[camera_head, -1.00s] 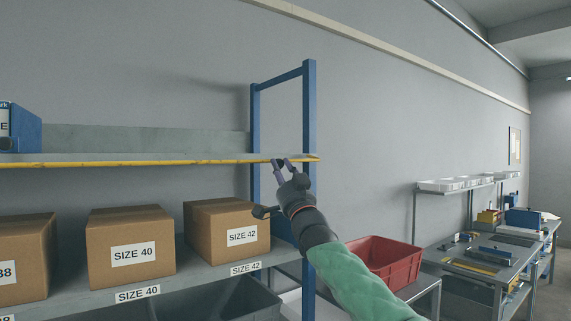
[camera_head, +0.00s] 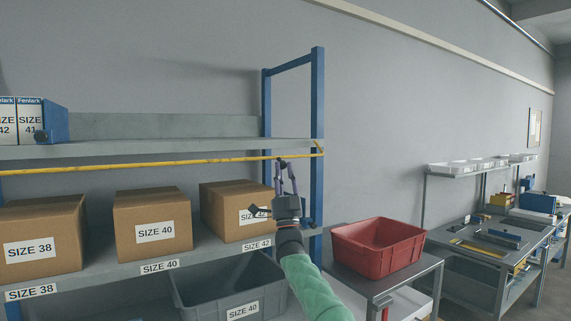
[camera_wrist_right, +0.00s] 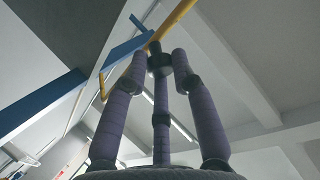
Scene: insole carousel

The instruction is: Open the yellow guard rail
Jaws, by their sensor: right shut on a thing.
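The yellow guard rail (camera_head: 140,165) runs across the front of the shelf rack, a little below the edge of the upper shelf. Its right end is near the blue upright. My right gripper (camera_head: 285,163) reaches up from below and is shut on the rail near that end. In the right wrist view, the purple fingers (camera_wrist_right: 160,55) point up and meet at the yellow rail (camera_wrist_right: 176,20). The exact contact is partly hidden by the fingertips. My left gripper is not in view.
Brown cartons (camera_head: 152,222) stand on the shelf below. A blue upright (camera_head: 317,110) is close to the right of my gripper. A red bin (camera_head: 378,247) stands on a table at the right.

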